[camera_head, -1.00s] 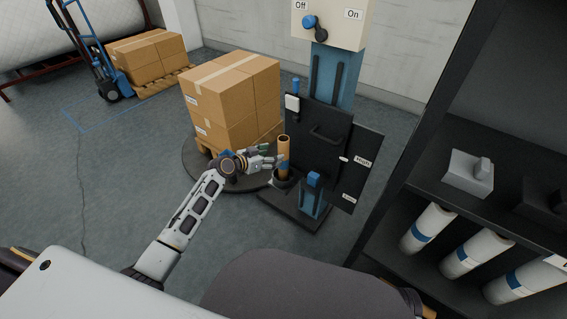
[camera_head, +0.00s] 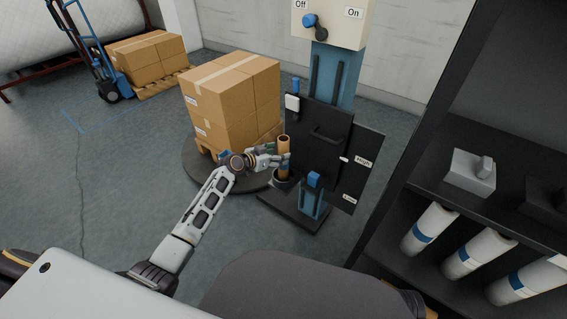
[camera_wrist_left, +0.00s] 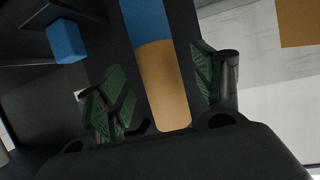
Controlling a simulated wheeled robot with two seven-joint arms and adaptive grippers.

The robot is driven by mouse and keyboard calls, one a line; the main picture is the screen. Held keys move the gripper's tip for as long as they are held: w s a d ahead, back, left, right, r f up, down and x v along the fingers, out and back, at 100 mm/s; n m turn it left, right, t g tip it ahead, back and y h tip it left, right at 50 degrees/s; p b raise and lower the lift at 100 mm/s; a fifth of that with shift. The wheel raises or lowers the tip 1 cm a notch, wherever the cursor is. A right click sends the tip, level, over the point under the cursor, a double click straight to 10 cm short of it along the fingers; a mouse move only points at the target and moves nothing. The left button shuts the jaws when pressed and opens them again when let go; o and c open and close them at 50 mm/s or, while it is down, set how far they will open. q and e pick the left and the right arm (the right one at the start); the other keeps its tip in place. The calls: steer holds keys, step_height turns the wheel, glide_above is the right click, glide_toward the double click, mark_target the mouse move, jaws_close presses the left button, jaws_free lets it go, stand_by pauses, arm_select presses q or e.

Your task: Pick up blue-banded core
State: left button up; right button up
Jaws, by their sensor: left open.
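The blue-banded core (camera_head: 283,145) is an orange-brown tube standing upright in a dark round holder (camera_head: 284,182) at the foot of the blue machine column. In the head view its middle is partly covered by my fingers. My left gripper (camera_head: 277,160) is open around the core at mid-height. In the left wrist view the core (camera_wrist_left: 164,85) runs between the two green-padded fingers, with its blue band at the top of the picture. A gap shows on the right side; contact on the left cannot be told.
The machine's black panels (camera_head: 320,135) stand right beside the core. Stacked cartons (camera_head: 225,105) on a pallet stand behind my gripper on a round dark platform. A dark shelf (camera_head: 415,180) with several white blue-banded rolls is at right.

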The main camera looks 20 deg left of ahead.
arm_select(q)
steer(key=x, duration=0.3)
steer(key=shift+f+b, duration=0.15)
steer(key=shift+b, duration=0.25)
steer(key=shift+w+d+f, duration=0.1)
steer(key=shift+w+d, duration=0.1)
steer(key=shift+w, duration=0.15)
arm_select(e)
steer(key=shift+w+a+r, duration=0.1)
steer(key=shift+w+r, duration=0.05)
steer(key=shift+r, duration=0.35)
steer(key=shift+w+a+r, duration=0.1)
steer(key=shift+r, duration=0.4)
arm_select(q)
steer(key=shift+c, duration=0.2)
steer(key=c, duration=1.4)
arm_select(e)
steer(key=shift+f, duration=0.1)
